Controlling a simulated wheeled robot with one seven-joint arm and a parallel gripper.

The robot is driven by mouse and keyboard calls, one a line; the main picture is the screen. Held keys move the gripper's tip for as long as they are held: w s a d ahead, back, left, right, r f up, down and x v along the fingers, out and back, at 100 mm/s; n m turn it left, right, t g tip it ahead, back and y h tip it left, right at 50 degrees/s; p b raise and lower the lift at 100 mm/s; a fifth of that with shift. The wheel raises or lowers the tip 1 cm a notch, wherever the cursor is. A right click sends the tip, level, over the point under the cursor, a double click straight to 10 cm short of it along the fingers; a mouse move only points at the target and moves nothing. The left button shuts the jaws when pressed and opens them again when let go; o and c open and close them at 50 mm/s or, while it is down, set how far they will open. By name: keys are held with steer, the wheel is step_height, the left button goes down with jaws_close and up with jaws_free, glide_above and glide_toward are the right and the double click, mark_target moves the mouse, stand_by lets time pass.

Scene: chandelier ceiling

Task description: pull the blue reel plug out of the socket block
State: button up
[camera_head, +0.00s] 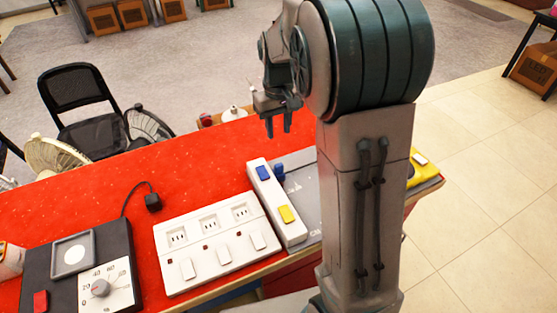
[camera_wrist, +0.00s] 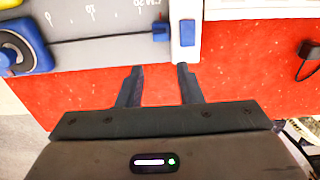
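A narrow white block (camera_head: 274,193) stands on the red table and carries a blue plug-like piece (camera_head: 263,173) at its far end and a yellow one (camera_head: 286,214) nearer me. The blue piece also shows in the wrist view (camera_wrist: 187,33), seated on the white block (camera_wrist: 186,10). A second blue piece (camera_head: 279,170) sits just right of the block, over the grey board; I cannot tell which blue piece is the reel plug. My gripper (camera_head: 278,131) is above the far part of the table. Its fingers (camera_wrist: 160,72) are apart and empty, short of both blue pieces.
A wide white panel (camera_head: 217,240) with sockets and switches stands left of the block. A black plug (camera_head: 153,202) on a cord and a dial box (camera_head: 108,287) lie farther left. A blue reel-like thing (camera_wrist: 18,48) is at the wrist view's left. Bare red table (camera_head: 80,215) is behind.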

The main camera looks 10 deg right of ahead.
mark_target(279, 165)
step_height(279, 165, down, 13)
steer(key=shift+r+p, duration=0.1)
steer(key=shift+p, duration=0.25)
steer(key=shift+c, duration=0.3)
